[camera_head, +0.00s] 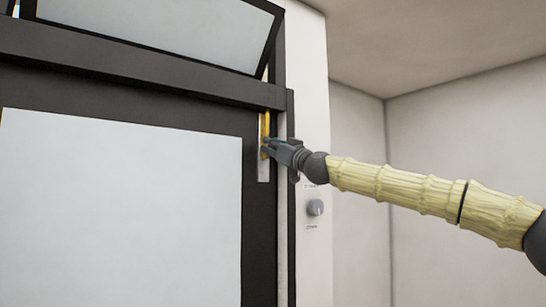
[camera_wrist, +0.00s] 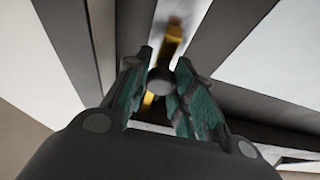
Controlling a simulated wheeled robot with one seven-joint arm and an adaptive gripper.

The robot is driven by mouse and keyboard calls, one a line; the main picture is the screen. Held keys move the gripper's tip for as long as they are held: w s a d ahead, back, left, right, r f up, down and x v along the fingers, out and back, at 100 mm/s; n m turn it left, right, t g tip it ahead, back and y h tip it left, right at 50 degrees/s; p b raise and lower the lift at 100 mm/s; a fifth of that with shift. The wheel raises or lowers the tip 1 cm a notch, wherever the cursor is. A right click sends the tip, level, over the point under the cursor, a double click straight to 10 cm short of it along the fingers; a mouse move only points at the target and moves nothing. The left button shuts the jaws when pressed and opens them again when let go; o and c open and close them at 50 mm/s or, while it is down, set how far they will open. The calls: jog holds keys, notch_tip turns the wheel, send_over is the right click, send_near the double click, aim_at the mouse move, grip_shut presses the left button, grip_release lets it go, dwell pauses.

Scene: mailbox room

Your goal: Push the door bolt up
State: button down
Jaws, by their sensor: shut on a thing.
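The door bolt (camera_head: 266,125) is a yellow bar with a pale plate (camera_head: 263,170) below it, mounted upright on the dark door frame near its top right corner. My gripper (camera_head: 268,148) reaches it from the right and covers its middle part. In the wrist view, a grey round knob (camera_wrist: 160,80) sits between the two teal-padded fingers of my gripper (camera_wrist: 163,85), which are shut on it. The yellow bar (camera_wrist: 173,38) shows beyond the knob, and a bit of yellow shows below it. The exact contact of the pads is partly hidden.
The dark-framed door (camera_head: 120,200) with a pale panel fills the left. A tilted window panel (camera_head: 160,30) hangs open above it. A grey round dial (camera_head: 315,207) sits on the white wall right of the door, below my arm. The room's right side is clear.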

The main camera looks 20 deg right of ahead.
jog(key=shift+d+r, duration=0.2)
jog(key=shift+r, duration=0.65)
jog(key=shift+s, duration=0.1)
jog(key=c, duration=1.2)
grip_release()
jog(key=shift+f, duration=0.1)
jog(key=v, duration=1.2)
jog(key=shift+f, duration=0.1)
